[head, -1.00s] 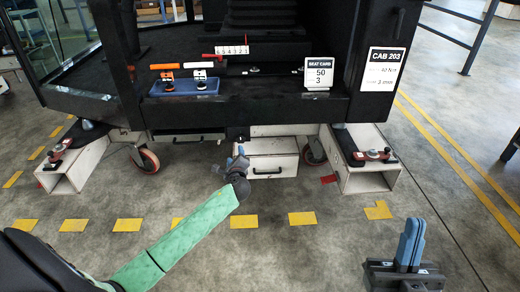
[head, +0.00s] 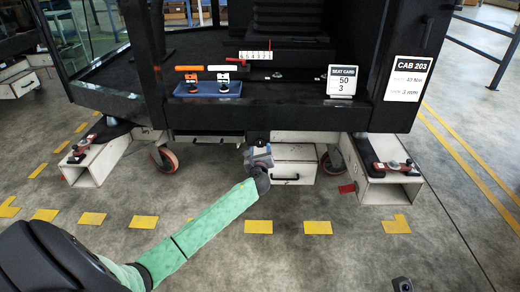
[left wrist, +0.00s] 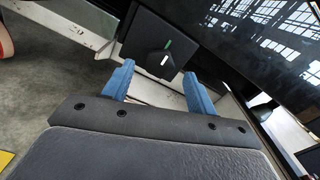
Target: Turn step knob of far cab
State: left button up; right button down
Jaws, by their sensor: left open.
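In the left wrist view, a dark knob (left wrist: 152,63) with a white mark sits on a black square plate. A green mark shows on the plate just above the white one, a little apart from it. My left gripper (left wrist: 158,82) is open, with its blue fingers apart, one to each side below the plate. The knob lies ahead of the gap between them, and no contact shows. In the head view my left gripper (head: 258,154) is in front of the white step box (head: 296,170) under the cab and hides the knob. My right gripper's fingers are out of the picture.
The cab (head: 300,105) labelled CAB 203 overhangs my left gripper. White trolley supports (head: 388,190) and red caster wheels flank the box. The floor in front is clear, with yellow marks.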

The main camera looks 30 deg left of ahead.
aim_at(260, 143)
pick_arm(q)
jog(key=shift+x, duration=1.3)
jog(key=shift+c, duration=0.5)
jog(key=c, duration=0.9)
